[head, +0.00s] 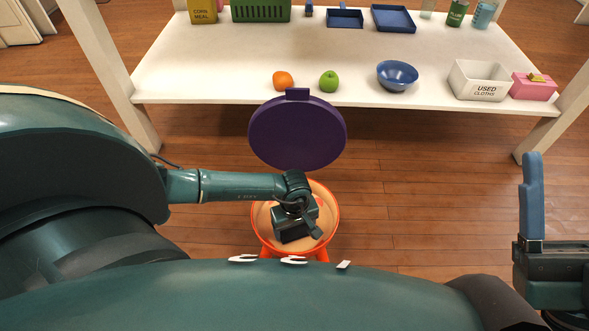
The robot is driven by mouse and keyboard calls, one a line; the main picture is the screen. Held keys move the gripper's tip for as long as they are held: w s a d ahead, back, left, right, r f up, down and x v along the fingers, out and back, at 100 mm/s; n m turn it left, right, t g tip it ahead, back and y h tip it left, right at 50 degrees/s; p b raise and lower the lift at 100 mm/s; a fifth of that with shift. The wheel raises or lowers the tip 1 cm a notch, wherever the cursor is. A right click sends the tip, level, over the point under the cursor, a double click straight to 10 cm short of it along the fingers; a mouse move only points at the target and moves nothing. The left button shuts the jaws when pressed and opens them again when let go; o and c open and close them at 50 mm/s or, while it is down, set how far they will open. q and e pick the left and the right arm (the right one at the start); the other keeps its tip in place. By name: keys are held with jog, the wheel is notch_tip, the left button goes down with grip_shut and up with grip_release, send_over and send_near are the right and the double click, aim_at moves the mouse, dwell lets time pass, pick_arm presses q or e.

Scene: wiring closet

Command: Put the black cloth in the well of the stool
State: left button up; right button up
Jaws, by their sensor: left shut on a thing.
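The stool (262,235) is orange and round, with a pale well. It stands on the floor in front of the table. Its round purple lid (297,135) is raised at its far side, so the well is open. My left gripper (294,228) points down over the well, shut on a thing. A black patch shows at its lower end, and I cannot clearly tell cloth from gripper there. The fingertips are hidden from above. No other black cloth is in view. My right gripper (560,205) is at the right edge, empty and open, with only one blue finger in view.
A white table (220,75) stands beyond the stool. Along its near edge are an orange (283,80), a green apple (329,81), a blue bowl (397,75), a "used cloths" bin (482,92) and a pink box (533,91). The floor right of the stool is clear.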

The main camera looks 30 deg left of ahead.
pick_arm(q)
jog(key=shift+f, duration=0.15)
jog(key=o, duration=1)
jog(key=shift+c, duration=0.2)
jog(key=shift+r, duration=0.2)
notch_tip(320, 180, up, 12)
jog(key=p, duration=0.6)
pick_arm(e)
notch_tip(320, 180, down, 7)
jog(key=m+g+h, duration=0.1)
jog(key=m+h, duration=0.6)
jog(key=shift+s+a+f+g, duration=0.2)
jog(key=shift+s+a+g, duration=0.1)
jog(key=shift+a+g, duration=0.1)
